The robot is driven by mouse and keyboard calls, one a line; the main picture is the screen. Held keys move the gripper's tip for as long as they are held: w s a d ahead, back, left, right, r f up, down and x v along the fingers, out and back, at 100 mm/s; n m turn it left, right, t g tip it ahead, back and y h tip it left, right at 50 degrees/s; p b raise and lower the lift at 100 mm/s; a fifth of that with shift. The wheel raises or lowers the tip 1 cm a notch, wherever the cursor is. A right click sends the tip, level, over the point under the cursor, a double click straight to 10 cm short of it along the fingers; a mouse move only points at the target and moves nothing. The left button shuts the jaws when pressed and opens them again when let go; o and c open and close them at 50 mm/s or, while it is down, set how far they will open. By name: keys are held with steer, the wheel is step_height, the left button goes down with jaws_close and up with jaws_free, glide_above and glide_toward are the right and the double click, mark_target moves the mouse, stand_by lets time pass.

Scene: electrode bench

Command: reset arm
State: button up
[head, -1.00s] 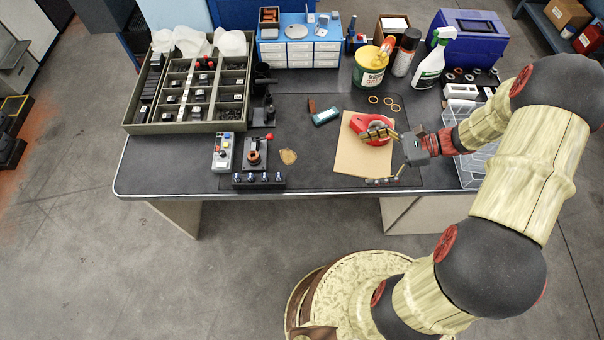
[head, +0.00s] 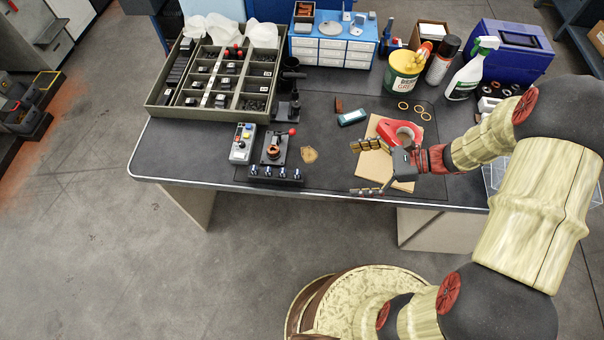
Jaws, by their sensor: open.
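My gripper (head: 368,168) is open and empty, with its fingers spread and pointing left. It hangs over the front part of the bench (head: 220,205), over or just in front of a tan board (head: 403,184). A red tape dispenser (head: 390,130) lies on the board, just behind the gripper. My arm comes in from the right side and hides part of the bench's right end. I cannot tell the exact height of the gripper above the board.
A compartment tray (head: 165,108) stands at the back left. A control box (head: 242,145) and a small black fixture (head: 277,150) stand left of the gripper. A yellow tub (head: 403,75), a spray bottle (head: 468,75) and a blue case (head: 510,55) stand behind.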

stand_by(0.5)
steer(key=p+v, duration=0.4)
steer(key=v, duration=0.6)
steer(key=shift+p, duration=0.3)
steer(key=s+d+r+n+g+h, duration=0.2)
steer(key=s+d+n+g+h, duration=0.1)
steer(key=s+n+h, duration=0.5)
steer(key=s+a+r+n+t+h, duration=0.2)
steer(key=r+n+t, duration=0.2)
steer(key=r, duration=0.7)
steer(key=s+a+r+n+t+h, duration=0.2)
steer(key=r+n, duration=0.4)
steer(key=r, duration=0.6)
steer(key=shift+s+a+r+t+h, duration=0.25)
steer(key=shift+s+t+h, duration=0.45)
steer(key=shift+t, duration=0.4)
